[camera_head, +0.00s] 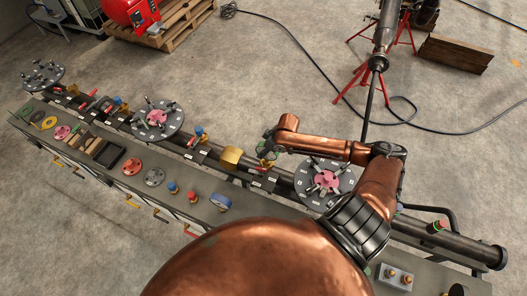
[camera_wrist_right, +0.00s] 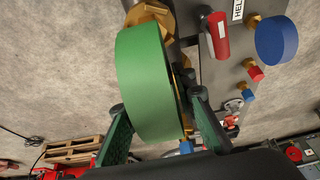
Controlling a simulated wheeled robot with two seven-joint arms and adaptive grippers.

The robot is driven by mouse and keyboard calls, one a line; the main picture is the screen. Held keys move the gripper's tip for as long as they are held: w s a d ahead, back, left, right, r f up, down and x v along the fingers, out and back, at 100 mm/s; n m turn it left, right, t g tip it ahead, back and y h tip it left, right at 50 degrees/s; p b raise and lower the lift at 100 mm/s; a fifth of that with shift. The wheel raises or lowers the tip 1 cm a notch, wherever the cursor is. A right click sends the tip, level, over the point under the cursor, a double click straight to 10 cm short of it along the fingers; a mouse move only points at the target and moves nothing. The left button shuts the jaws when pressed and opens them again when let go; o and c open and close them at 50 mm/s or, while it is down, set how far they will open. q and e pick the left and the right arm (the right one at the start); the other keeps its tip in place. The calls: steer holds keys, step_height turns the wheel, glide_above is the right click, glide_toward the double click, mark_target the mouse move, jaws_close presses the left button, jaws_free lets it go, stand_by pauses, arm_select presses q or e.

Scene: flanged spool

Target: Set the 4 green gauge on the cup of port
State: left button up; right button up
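The green gauge (camera_wrist_right: 145,85) is a thick round disc seen from its rim in the right wrist view. My right gripper (camera_wrist_right: 156,102) has one finger on each side of it, apparently closed on its thickness. A brass fitting (camera_wrist_right: 150,14) stands directly behind the gauge; whether the gauge is seated in its cup is hidden. In the head view my right gripper (camera_head: 268,147) is over the pipe beside a brass port with a red handle (camera_head: 264,164); the gauge barely shows there. My left gripper is not in view.
A blue ring (camera_head: 220,201), a red disc (camera_head: 133,166), a grey disc (camera_head: 154,177) and a black tray (camera_head: 109,157) lie on the bench. A red valve handle (camera_wrist_right: 218,36) stands close right of the gauge.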

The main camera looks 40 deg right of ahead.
steer(key=o, duration=0.4)
steer(key=v, duration=1.2)
steer(key=shift+d, duration=0.1)
steer(key=shift+s, duration=0.1)
